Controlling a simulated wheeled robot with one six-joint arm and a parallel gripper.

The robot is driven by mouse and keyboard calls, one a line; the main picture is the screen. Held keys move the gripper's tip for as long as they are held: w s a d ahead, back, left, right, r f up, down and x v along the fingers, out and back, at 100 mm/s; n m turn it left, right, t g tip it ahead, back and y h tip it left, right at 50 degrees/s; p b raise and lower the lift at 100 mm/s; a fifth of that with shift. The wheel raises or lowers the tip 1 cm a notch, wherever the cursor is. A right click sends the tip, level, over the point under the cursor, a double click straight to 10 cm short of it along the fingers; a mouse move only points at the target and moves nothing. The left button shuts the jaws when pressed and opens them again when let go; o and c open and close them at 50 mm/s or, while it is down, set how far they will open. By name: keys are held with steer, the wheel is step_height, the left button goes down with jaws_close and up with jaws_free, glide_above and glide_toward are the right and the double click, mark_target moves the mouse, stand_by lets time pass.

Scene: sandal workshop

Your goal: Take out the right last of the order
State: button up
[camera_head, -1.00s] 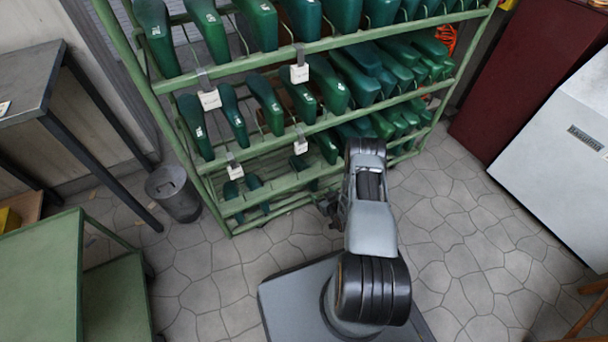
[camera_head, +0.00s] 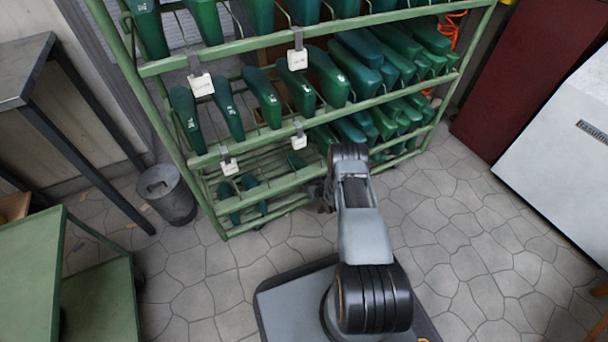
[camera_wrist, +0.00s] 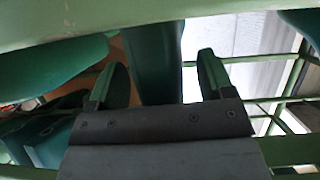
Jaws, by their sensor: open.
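Dark green lasts stand in rows on a green rack (camera_head: 300,38). White tags hang on its rails, one (camera_head: 201,85) at the left, another (camera_head: 297,60) near the middle; their writing is too small to read. I cannot tell which last is the order's right one. My gripper shows in the wrist view (camera_wrist: 160,85) with its two fingers apart. A green last (camera_wrist: 153,62) shows between and beyond the fingers; I cannot tell whether they touch it. In the head view my gripper is mostly hidden by my arm, in front of the lower shelves.
A rack rail (camera_wrist: 150,20) crosses the top of the wrist view, close above the fingers. A grey bin (camera_head: 167,194) stands left of the rack. A green cart (camera_head: 30,265) is at lower left, a white cabinet (camera_head: 560,160) at right. Stone floor is clear at right.

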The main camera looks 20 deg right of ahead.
steer(key=shift+w, duration=0.1)
steer(key=shift+c, duration=0.4)
steer(key=c, duration=0.9)
steer(key=shift+r, duration=0.2)
